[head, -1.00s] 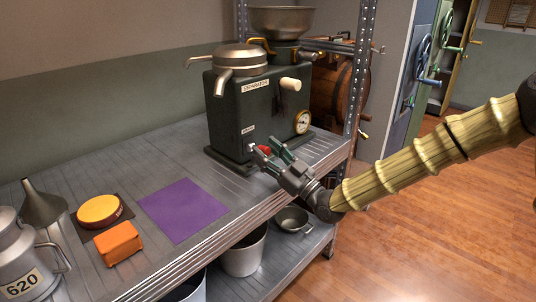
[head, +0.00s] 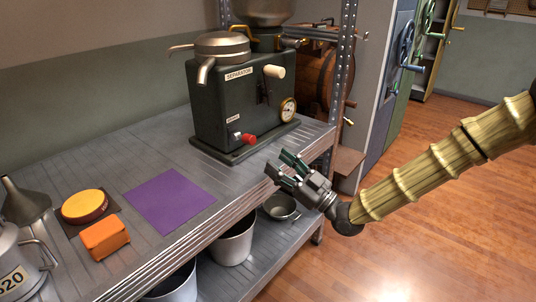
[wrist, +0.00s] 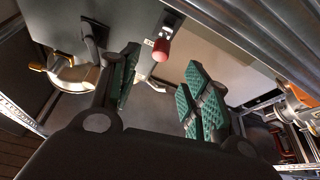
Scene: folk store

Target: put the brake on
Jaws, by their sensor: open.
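The dark green separator (head: 222,108) stands on the metal shelf. A short lever with a red knob (head: 248,139) sticks out low on its front, under a small label too small to read. The red knob also shows in the wrist view (wrist: 161,50), beyond the fingertips and roughly between them. My gripper (head: 281,166) is open and empty, in front of the shelf edge, to the right of and below the knob in the head view. Its green-padded fingers show in the wrist view (wrist: 158,80), apart from the knob.
A cream-handled crank (head: 275,71) and a gauge (head: 288,110) sit on the separator's right side. A metal shelf post (head: 342,90) stands right of the separator.

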